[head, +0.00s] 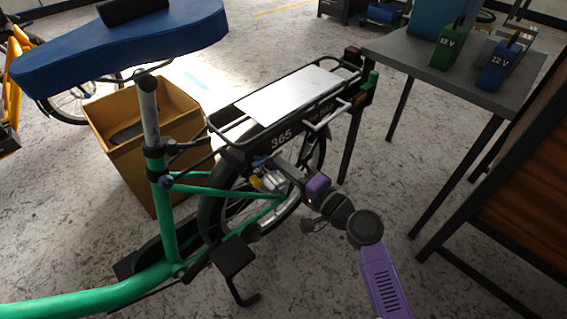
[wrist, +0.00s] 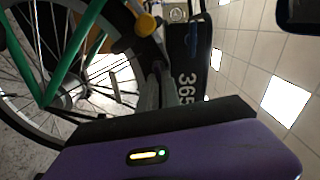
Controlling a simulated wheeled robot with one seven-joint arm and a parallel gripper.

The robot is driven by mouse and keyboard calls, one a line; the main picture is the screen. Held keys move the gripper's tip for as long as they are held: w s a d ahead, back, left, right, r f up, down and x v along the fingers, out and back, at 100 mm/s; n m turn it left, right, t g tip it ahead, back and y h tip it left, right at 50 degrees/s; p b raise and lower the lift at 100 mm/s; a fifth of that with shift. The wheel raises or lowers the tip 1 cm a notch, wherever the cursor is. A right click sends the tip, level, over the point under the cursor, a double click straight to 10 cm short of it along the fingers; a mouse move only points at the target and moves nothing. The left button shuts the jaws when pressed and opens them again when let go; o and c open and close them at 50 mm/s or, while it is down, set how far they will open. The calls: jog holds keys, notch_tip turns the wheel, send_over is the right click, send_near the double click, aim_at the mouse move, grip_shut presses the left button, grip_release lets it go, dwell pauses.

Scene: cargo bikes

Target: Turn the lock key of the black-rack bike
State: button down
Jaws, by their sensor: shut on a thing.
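The black-rack bike has a green frame (head: 182,238), a blue saddle (head: 120,50) and a black rear rack (head: 238,150) marked 365. The rack side also shows in the wrist view (wrist: 190,75). My gripper (head: 268,181) reaches in from the right, just below the rack beside the rear wheel (head: 253,205). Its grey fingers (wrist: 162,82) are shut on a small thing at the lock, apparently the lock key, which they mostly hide. A yellow part (head: 255,183) sits by the fingertips; a yellow knob shows beyond them in the wrist view (wrist: 147,24).
A pale flat panel (head: 290,93) lies on the rack. A brown bin (head: 140,120) stands behind the bike. A grey table (head: 420,65) with a green and a blue battery is at the upper right. A dark wooden piece (head: 525,185) stands at the right.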

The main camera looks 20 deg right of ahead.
jog(key=shift+f+m, duration=0.15)
jog(key=shift+m, duration=0.75)
jog(key=shift+d+f, duration=0.1)
jog(key=c, duration=1.6)
grip_release()
jog(key=shift+o, duration=0.2)
jog(key=p+v, duration=0.1)
jog(key=v, duration=0.6)
jog(key=shift+s, duration=0.4)
jog(key=shift+d, duration=0.15)
